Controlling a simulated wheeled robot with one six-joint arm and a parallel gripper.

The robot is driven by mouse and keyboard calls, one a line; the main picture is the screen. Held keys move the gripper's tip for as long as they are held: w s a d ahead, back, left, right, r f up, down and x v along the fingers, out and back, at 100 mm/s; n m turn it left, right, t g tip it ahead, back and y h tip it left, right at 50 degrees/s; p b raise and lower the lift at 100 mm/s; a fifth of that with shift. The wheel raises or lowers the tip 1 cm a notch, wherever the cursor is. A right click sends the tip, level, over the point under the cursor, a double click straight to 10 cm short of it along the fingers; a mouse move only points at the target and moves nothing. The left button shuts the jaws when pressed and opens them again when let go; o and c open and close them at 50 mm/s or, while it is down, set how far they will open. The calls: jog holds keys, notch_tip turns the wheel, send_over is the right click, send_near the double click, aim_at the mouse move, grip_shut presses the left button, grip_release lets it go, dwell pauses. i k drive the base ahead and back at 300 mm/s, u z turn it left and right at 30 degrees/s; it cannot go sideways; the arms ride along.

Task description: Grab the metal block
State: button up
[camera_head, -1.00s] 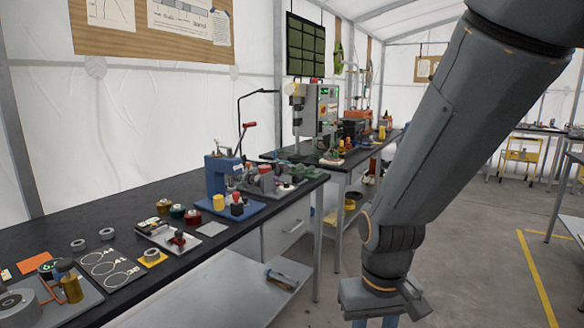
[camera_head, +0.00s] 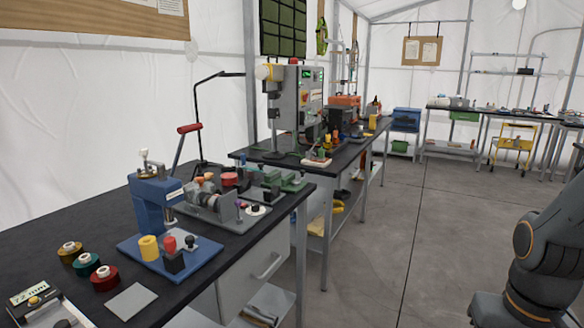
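No thing in view is clearly the metal block. A thin grey square plate (camera_head: 131,304) lies flat on the near black bench, but I cannot tell if it is metal. A grey metal machine (camera_head: 218,206) sits on its own plate behind a blue press (camera_head: 154,203) on the same bench. Part of my arm shows at the lower right, over the floor and apart from the benches. My gripper is not in view.
Green (camera_head: 87,265) and red (camera_head: 104,278) spools stand on the near bench (camera_head: 95,215). A yellow cylinder (camera_head: 149,248) stands on the blue press base. A second bench with a drill press (camera_head: 275,115) stands behind. The concrete floor (camera_head: 425,235) at centre right is clear.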

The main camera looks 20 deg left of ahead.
aim_at(252, 176)
jog(key=u, duration=0.05)
jog(key=i, duration=0.8)
jog(key=u, duration=0.9)
jog(key=i, duration=0.7)
jog(key=u, duration=0.6)
